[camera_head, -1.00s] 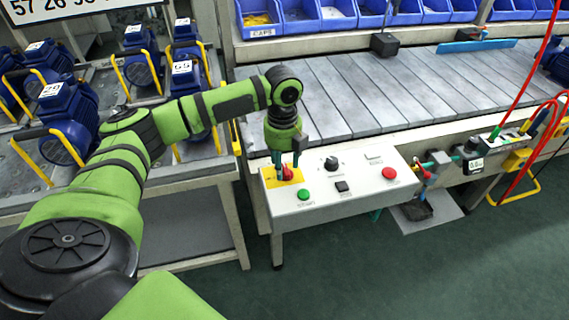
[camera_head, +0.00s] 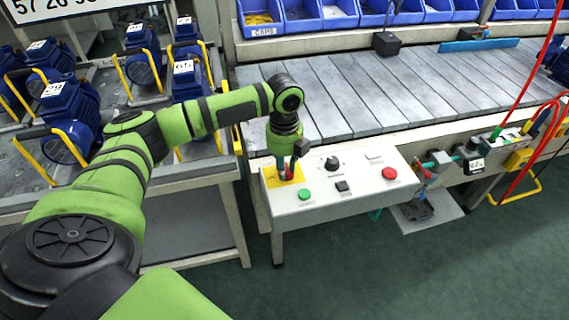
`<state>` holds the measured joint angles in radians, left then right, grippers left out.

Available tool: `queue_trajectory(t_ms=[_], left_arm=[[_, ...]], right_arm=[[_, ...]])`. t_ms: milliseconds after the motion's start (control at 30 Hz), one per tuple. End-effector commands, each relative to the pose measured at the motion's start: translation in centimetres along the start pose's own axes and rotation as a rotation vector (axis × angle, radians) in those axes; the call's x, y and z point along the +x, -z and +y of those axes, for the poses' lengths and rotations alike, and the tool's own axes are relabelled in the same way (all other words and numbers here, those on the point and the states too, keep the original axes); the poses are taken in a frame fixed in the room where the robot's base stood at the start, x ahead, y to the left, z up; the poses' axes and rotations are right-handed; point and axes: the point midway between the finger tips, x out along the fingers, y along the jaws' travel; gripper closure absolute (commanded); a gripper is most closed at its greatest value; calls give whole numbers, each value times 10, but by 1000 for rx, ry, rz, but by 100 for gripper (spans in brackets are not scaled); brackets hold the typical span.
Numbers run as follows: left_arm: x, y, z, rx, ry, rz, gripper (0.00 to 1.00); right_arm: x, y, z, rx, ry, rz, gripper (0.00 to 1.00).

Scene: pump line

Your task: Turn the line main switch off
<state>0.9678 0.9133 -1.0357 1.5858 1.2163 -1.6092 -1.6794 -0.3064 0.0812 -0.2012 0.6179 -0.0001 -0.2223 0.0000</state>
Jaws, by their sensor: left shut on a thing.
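The line main switch is a red handle (camera_head: 289,174) on a yellow plate (camera_head: 272,178) at the left end of the white control panel (camera_head: 333,202). My left gripper (camera_head: 287,172) points down over the plate and is shut on the red handle. The fingers hide most of the handle, so its exact angle is hard to see. My right gripper is out of the picture.
The panel also carries a green button (camera_head: 305,194), a black knob (camera_head: 332,163), a black switch (camera_head: 342,186) and a red button (camera_head: 389,173). The slatted conveyor (camera_head: 350,95) lies behind it. Blue pumps (camera_head: 68,105) stand at left.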

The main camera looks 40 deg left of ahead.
Motion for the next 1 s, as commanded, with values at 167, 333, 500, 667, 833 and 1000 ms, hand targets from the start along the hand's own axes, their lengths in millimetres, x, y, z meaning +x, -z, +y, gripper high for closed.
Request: queue_trajectory(t_ms=[167,333,500,667,833,1000], left_arm=[[-5,2,0,-82,-5,5,100],[-7,3,0,-213,-5,6,100],[-7,4,0,-374,-6,6,100],[-6,5,0,-527,-5,6,100],[-5,5,-1,-689,-5,5,100],[-5,6,-2,-851,-5,5,100]], right_arm=[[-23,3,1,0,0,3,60],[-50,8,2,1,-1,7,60],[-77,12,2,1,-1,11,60],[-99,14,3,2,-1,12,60],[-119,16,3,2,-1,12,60],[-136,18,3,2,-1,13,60]])
